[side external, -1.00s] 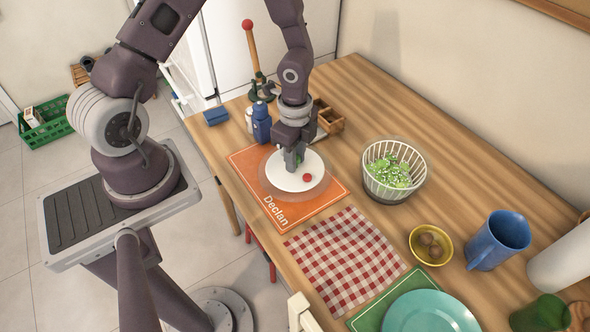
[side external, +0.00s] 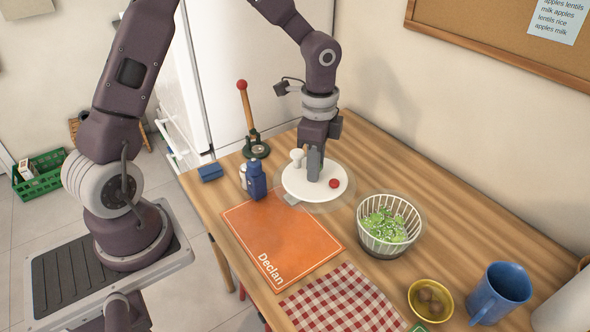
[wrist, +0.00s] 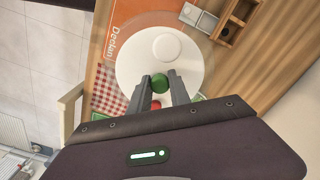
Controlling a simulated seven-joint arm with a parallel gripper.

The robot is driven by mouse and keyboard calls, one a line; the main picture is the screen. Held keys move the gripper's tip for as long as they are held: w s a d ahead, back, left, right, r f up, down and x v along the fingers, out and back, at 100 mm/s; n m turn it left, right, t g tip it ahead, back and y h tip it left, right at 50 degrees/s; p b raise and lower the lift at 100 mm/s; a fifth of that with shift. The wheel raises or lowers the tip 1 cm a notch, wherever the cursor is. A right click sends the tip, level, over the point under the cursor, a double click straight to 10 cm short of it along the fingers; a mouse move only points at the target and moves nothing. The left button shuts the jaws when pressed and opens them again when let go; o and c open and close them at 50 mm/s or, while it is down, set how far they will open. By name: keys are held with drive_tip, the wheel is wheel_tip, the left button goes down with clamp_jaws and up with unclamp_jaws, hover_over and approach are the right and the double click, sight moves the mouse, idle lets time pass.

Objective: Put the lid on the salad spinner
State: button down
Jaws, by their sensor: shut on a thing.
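The salad spinner lid (side external: 300,187) is a white disc with a clear rim, a red button, a pale knob and, in the wrist view, a green knob (wrist: 160,83). My gripper (side external: 314,178) is shut on the lid at the green knob, and the fingers hide part of it. The lid appears raised, about level, past the far right edge of the orange mat (side external: 280,240). The salad spinner (side external: 372,243) is a clear bowl with a white slatted basket of chopped greens (side external: 385,222). It stands open, to the right of and nearer than the lid.
A blue bottle (side external: 256,181) stands left of the lid, with a red-knobbed wooden lever device (side external: 249,115) behind. A yellow bowl (side external: 446,315) and blue mug (side external: 500,295) stand right of the spinner. A checkered cloth (side external: 340,305) lies in front. The wood between lid and spinner is clear.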

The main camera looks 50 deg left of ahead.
sight(352, 175)
drive_tip(key=w+d, duration=0.1)
drive_tip(key=w, duration=0.1)
drive_tip(key=w+d+n, duration=0.1)
drive_tip(key=w, duration=0.2)
drive_tip(key=w+d+n, duration=0.1)
drive_tip(key=w+d, duration=0.1)
drive_tip(key=shift+w+f, duration=0.2)
drive_tip(key=shift+f, duration=0.15)
drive_tip(key=w+d+r+n, duration=0.1)
drive_tip(key=w+d, duration=0.5)
drive_tip(key=d, duration=0.2)
wheel_tip(352, 175, down, 7)
drive_tip(key=shift+w+d, duration=0.15)
drive_tip(key=shift+f, duration=0.95)
idle(1.2)
drive_tip(key=shift+c, duration=1.6)
unclamp_jaws()
drive_tip(key=shift+r, duration=0.1)
drive_tip(key=shift+r, duration=2.4)
